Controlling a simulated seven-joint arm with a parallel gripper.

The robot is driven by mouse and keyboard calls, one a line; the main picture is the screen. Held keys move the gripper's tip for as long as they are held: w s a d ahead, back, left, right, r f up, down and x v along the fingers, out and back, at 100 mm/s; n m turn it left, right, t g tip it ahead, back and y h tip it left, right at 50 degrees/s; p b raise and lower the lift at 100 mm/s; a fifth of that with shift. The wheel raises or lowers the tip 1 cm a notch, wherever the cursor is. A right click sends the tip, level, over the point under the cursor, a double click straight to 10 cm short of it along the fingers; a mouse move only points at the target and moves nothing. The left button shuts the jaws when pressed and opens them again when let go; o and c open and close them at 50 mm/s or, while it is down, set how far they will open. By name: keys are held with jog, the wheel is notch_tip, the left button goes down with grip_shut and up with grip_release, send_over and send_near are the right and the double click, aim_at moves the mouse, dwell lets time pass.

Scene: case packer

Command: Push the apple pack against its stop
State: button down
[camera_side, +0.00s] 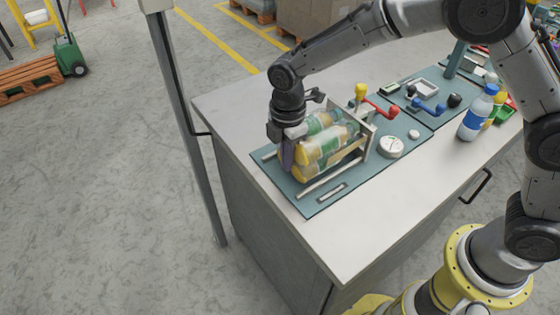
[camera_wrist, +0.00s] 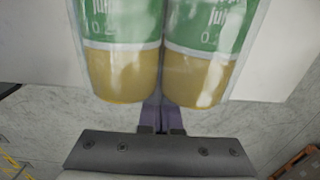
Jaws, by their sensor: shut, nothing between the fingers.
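The apple pack (camera_side: 328,150) is a pack of clear bottles with green labels and yellow contents, lying between rails on the teal board. In the wrist view two of its bottles (camera_wrist: 115,70) fill the upper middle, with part of a "juice" label readable. My gripper (camera_side: 287,158) is shut and empty, pointing down at the pack's left end. In the wrist view its closed fingers (camera_wrist: 162,118) are right at the bottle ends; I cannot tell whether they touch. A pale upright frame (camera_side: 370,142), apparently the stop, stands at the pack's right end. Any gap there is unclear.
Right of the frame are a red-handled lever (camera_side: 381,110), a round white dial (camera_side: 391,147) and a blue-handled lever (camera_side: 430,106). A blue bottle (camera_side: 476,116) stands farther right. The bench top (camera_side: 350,235) in front of the board is clear.

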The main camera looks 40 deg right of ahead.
jog(key=shift+a, duration=0.1)
jog(key=a, duration=0.4)
jog(key=shift+a+r, duration=0.1)
jog(key=shift+r, duration=0.3)
jog(key=w+d+r+t, duration=0.1)
jog(key=d+r, duration=0.2)
jog(key=r, duration=1)
jog(key=s+d+r+m+t, duration=0.3)
jog(key=s+d+r+m, duration=0.3)
jog(key=s+d+r, duration=0.65)
jog(key=s+d+f+m, duration=0.4)
jog(key=s+m, duration=0.2)
jog(key=s, duration=0.1)
jog(key=s+d+f+m+t, duration=0.1)
jog(key=s+d+f+m, duration=0.2)
jog(key=s+f+m, duration=0.2)
jog(key=shift+s+d+m+t, duration=0.35)
jog(key=shift+s+m, duration=0.15)
jog(key=shift+s, duration=0.45)
